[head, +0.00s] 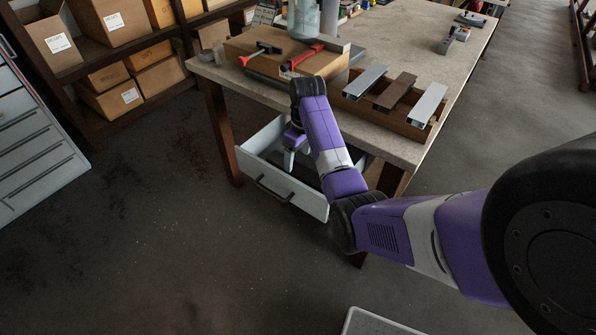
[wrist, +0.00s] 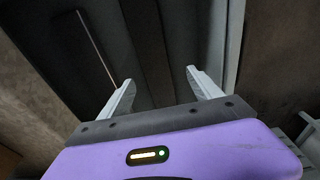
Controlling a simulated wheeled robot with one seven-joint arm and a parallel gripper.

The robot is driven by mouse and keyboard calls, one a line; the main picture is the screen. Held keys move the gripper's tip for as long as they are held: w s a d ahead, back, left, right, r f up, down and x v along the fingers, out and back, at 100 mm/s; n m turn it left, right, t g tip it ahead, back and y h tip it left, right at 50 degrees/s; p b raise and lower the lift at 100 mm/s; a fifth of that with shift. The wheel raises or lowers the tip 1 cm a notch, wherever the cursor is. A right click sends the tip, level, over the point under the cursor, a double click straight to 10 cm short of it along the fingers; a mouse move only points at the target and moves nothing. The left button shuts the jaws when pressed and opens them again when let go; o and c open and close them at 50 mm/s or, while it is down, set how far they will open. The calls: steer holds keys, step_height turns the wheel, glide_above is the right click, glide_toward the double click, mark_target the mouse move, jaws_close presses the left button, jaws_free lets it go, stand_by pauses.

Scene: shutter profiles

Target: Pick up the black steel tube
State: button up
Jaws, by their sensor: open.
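My gripper (wrist: 160,85) is open in the wrist view, its two pale fingers apart with nothing held between them. In the head view my gripper (head: 291,160) points down into the open drawer (head: 312,198) under the workbench. A long dark strip (wrist: 145,45) runs between and beyond the fingers in the wrist view. It may be the black steel tube, but the dark drawer interior makes this unclear. A thin rod-like line (wrist: 97,48) lies to its left. In the head view my arm and the drawer's shadow hide most of the drawer's contents.
The workbench top (head: 415,60) is above the drawer. The drawer's pale wall (wrist: 218,45) is close to the right finger. Open floor lies in front.

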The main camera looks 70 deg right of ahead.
mark_target(298, 169)
steer(key=f, duration=0.5)
steer(key=shift+d+f, duration=0.4)
steer(key=shift+c, duration=0.2)
jaws_close()
